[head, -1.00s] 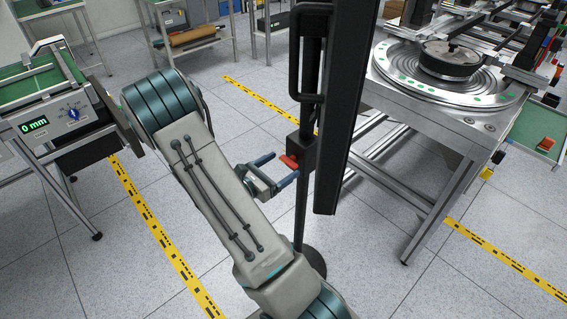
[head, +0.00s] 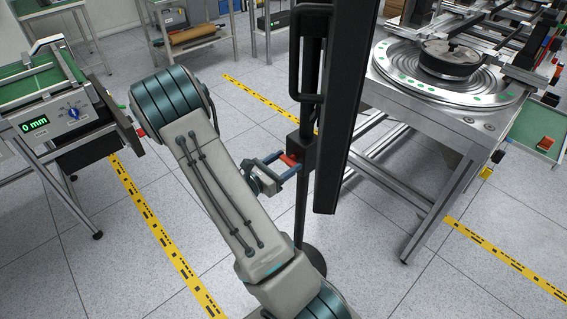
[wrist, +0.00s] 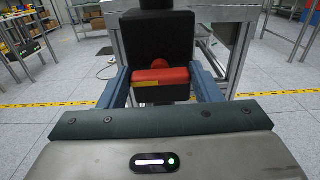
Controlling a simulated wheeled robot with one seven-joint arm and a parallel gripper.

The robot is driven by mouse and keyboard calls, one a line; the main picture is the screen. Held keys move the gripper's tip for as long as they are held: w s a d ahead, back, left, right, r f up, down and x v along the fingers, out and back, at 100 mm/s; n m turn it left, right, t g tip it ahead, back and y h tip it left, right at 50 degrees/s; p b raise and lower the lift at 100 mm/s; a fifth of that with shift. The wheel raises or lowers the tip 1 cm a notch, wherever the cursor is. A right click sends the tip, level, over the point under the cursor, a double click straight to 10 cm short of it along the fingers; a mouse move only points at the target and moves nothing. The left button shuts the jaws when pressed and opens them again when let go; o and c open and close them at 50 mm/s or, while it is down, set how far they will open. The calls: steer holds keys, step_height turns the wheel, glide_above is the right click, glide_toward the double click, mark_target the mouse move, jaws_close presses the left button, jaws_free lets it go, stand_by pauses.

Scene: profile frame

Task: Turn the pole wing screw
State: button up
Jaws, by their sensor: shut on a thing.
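The red wing screw (head: 288,160) sits on the black clamp block (head: 303,152) of the dark upright pole (head: 301,205). In the wrist view the wing screw (wrist: 162,82) lies level, with its red hub against the black block (wrist: 158,38) behind it. My gripper (head: 287,166) reaches the screw from the left in the head view. Its two blue fingers stand on either side of the red wing, and it is shut on it. The wrist view shows my gripper (wrist: 160,88) with a finger at each end of the wing.
A metal table with a round turntable (head: 445,75) stands to the right of the pole. A bench with a 0 mm display (head: 38,123) and a green top is at the left. Yellow-black tape (head: 160,235) marks the open grey floor.

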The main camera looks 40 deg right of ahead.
steer(key=shift+r, duration=0.1)
steer(key=n+p, duration=0.3)
steer(key=shift+r, duration=0.1)
steer(key=n+p, duration=0.3)
steer(key=n, duration=0.1)
steer(key=shift+n+p, duration=0.3)
steer(key=shift+p, duration=0.05)
steer(key=n+p, duration=0.3)
steer(key=n, duration=0.1)
steer(key=shift+w+n, duration=0.1)
steer(key=shift+n, duration=0.2)
steer(key=shift+f+n+p, duration=0.15)
steer(key=shift+n+p, duration=0.45)
steer(key=shift+n, duration=0.45)
steer(key=shift+f+n+p, duration=0.15)
steer(key=shift+n+p, duration=0.4)
steer(key=shift+n, duration=0.5)
steer(key=o, duration=1)
